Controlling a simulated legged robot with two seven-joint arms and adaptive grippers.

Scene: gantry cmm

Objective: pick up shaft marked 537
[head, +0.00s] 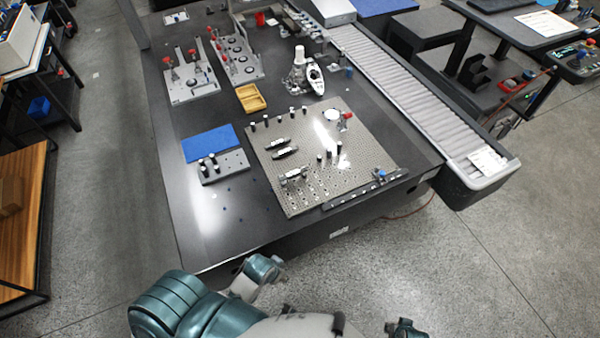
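Several dark-and-silver shaft-like parts lie on a perforated metal plate (262,190) on the dark table: an upper one (276,144), a middle one (285,153) and a lower one (293,175) that seems to rest on small supports. Their markings are too small to read, so I cannot tell which is 537. My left gripper (266,268) is in front of the table's near edge, well apart from the parts. My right gripper (406,328) shows only partly at the bottom edge, over the floor. Neither is near a shaft; their finger openings are unclear.
Upright pins (328,155) stand on the plate, with a dark rail (365,188) along its near right edge. A grey block with pins (222,167) and a blue mat (208,143) lie left. A yellow tray (251,98) and clamp fixtures (190,80) stand behind. A roller conveyor (400,90) runs right.

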